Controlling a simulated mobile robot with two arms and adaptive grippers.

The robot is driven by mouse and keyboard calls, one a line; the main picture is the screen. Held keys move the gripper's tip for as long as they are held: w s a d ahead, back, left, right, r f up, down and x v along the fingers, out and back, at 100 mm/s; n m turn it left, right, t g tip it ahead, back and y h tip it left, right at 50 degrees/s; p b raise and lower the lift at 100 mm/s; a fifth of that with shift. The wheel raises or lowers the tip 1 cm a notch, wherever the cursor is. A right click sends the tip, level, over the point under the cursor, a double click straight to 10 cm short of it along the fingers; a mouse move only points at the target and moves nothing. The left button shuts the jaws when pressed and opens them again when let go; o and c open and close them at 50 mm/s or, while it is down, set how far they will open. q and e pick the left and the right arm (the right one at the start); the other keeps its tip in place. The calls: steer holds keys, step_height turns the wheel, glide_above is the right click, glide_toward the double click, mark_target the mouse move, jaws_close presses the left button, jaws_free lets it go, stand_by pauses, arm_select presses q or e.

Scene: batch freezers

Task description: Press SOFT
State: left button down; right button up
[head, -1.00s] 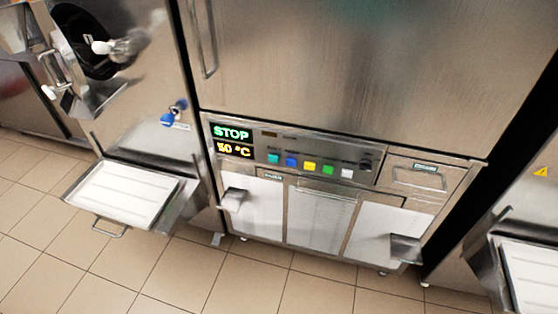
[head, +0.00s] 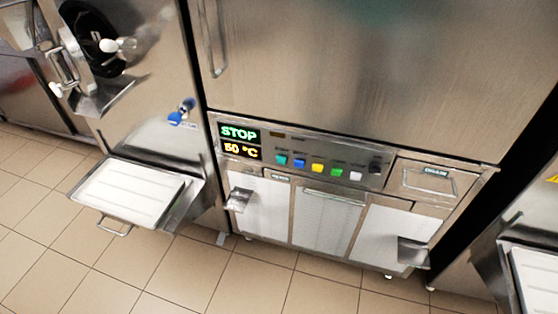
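The control panel (head: 300,150) is on the front of the tall steel machine in the middle of the head view. Its display (head: 239,141) reads STOP in green and 50 °C in yellow. A dark knob (head: 375,166) sits at the panel's right end. The small labels over the buttons are too blurred to read, so I cannot tell which one is SOFT. Neither of my grippers is in view.
A machine at left has a white tray (head: 130,193) on a protruding shelf and a blue-handled valve (head: 181,112). Metal brackets (head: 238,200) (head: 412,252) stick out below the panel. A drawer (head: 426,180) is right of it. Another tray (head: 535,278) protrudes at right. Tiled floor in front is clear.

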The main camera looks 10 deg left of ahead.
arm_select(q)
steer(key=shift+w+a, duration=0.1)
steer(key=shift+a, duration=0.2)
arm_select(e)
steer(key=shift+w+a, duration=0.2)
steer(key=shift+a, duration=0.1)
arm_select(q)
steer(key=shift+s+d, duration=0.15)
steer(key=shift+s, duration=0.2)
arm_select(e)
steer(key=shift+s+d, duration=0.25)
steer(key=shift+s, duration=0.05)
